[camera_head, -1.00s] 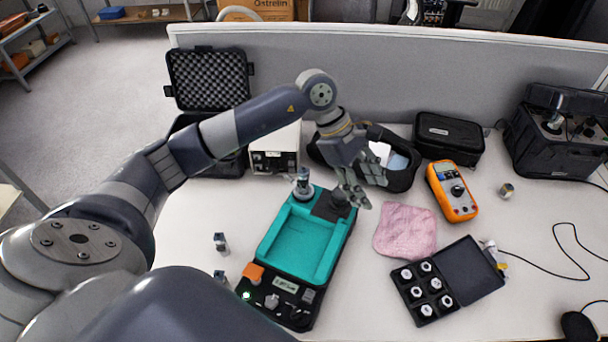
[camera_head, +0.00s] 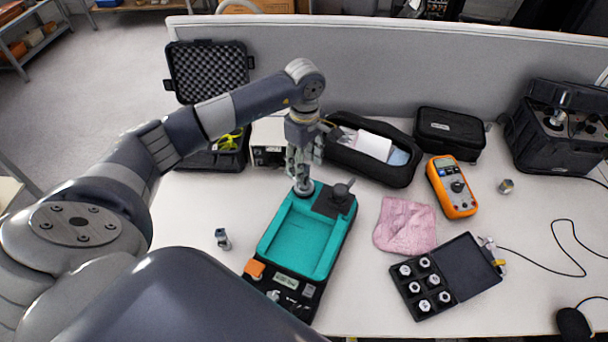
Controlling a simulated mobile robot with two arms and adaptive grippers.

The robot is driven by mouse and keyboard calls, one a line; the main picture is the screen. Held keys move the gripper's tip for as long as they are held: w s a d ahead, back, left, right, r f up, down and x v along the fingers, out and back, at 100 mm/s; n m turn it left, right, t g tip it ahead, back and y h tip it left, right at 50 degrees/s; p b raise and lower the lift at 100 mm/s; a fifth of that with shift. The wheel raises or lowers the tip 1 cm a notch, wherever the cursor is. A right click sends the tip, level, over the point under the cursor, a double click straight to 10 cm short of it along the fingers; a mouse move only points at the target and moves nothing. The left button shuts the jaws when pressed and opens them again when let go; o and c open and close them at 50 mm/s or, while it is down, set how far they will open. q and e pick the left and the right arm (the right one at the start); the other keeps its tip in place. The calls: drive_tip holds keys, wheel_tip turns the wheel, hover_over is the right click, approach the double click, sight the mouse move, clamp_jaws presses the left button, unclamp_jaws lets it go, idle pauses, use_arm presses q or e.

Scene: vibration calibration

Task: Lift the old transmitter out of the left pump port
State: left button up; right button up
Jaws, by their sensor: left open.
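The teal pump tray (camera_head: 301,238) lies in its black housing on the white table. The left pump port is at its far left corner, where the base of the old transmitter (camera_head: 303,190) shows as a grey round piece. My left gripper (camera_head: 301,178) points down right over this port, its fingers open around or just in front of the transmitter. The fingers hide most of the transmitter, and I cannot tell whether they touch it. My right gripper is not in view.
A pink cloth (camera_head: 405,226), an orange multimeter (camera_head: 452,187) and a case of hex fittings (camera_head: 457,270) lie to the right. A small metal fitting (camera_head: 222,238) stands left.

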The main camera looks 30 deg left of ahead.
use_arm(q)
wheel_tip(320, 180, down, 3)
drive_tip(key=shift+f+p, duration=0.2)
drive_tip(key=shift+p, duration=0.45)
drive_tip(key=shift+f, duration=0.3)
clamp_jaws()
drive_tip(key=shift+w, duration=0.1)
drive_tip(key=shift+r, duration=0.15)
